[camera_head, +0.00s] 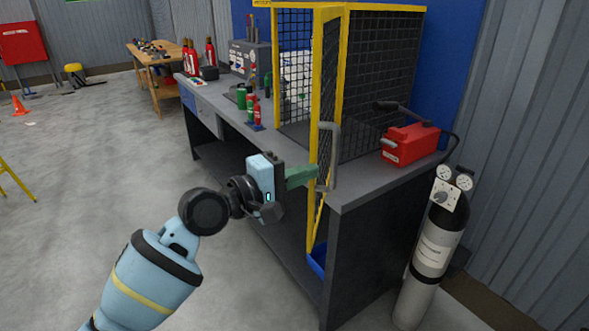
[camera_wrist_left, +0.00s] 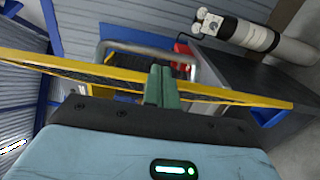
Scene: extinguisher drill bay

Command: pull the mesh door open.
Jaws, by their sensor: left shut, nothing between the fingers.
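The mesh door (camera_head: 316,115) has a yellow frame and stands swung out from the cage, seen nearly edge-on. Its lower corner hangs past the front edge of the bench. Its grey bar handle (camera_head: 334,150) is on the right face; it also shows beyond the yellow frame in the left wrist view (camera_wrist_left: 104,52). My left gripper (camera_head: 312,174) is on the left side of the door, away from the handle's face. Its green fingers are shut and empty, with the tips at the door's frame; I cannot tell whether they touch. My right gripper is not in view.
The mesh cage (camera_head: 385,50) stands on a grey workbench (camera_head: 362,186). A red case (camera_head: 411,143) sits beside it, and a gas cylinder (camera_head: 430,250) stands at the right. Small red and green canisters (camera_head: 250,104) are on the bench.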

